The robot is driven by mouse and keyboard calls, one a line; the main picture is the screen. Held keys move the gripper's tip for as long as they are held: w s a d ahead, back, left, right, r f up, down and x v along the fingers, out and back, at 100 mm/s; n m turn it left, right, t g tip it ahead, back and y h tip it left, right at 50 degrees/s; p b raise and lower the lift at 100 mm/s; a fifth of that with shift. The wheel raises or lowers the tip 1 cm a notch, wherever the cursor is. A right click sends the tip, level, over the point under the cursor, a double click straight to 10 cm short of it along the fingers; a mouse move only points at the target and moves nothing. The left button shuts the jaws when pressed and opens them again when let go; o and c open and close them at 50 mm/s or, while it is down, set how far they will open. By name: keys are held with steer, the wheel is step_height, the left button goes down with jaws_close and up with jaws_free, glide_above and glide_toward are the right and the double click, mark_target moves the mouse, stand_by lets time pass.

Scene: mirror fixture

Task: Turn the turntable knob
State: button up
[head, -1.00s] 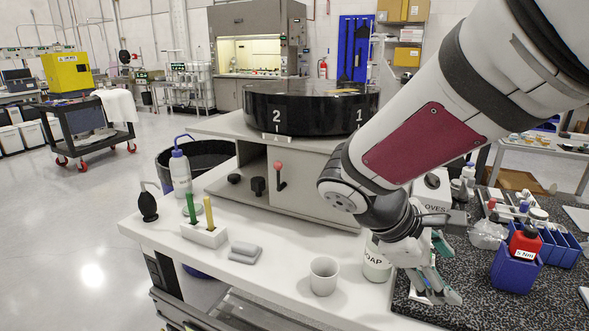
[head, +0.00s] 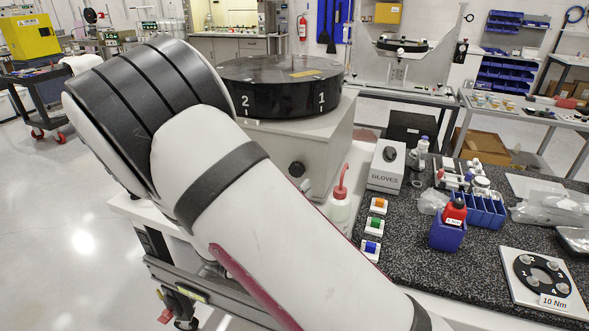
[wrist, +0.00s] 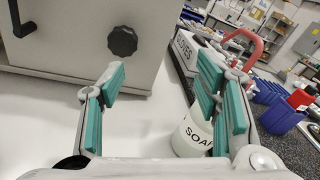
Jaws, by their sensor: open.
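The turntable (head: 280,85) is a black disc with white numbers 2 and 1 on its rim, on top of a grey cabinet (head: 335,128). A black knob (head: 296,169) shows on the cabinet side in the head view, just above my arm. In the wrist view a black lobed knob (wrist: 123,41) sits on the grey panel, beyond the left fingertip. A black crank-like lever (wrist: 20,20) is at the panel's left. My gripper (wrist: 162,82) is open and empty, with teal finger pads apart from the knob.
A gloves box (head: 387,166) is right of the cabinet. Coloured switches (head: 375,224) and a blue holder with a red-capped bottle (head: 447,234) lie further right.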

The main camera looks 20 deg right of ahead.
mark_target(298, 168)
steer(key=w+a+f+n+t+y, duration=0.2)
steer(key=a+n, duration=0.1)
steer(key=x, duration=1.3)
steer(key=shift+p, duration=0.3)
steer(key=c, duration=1.1)
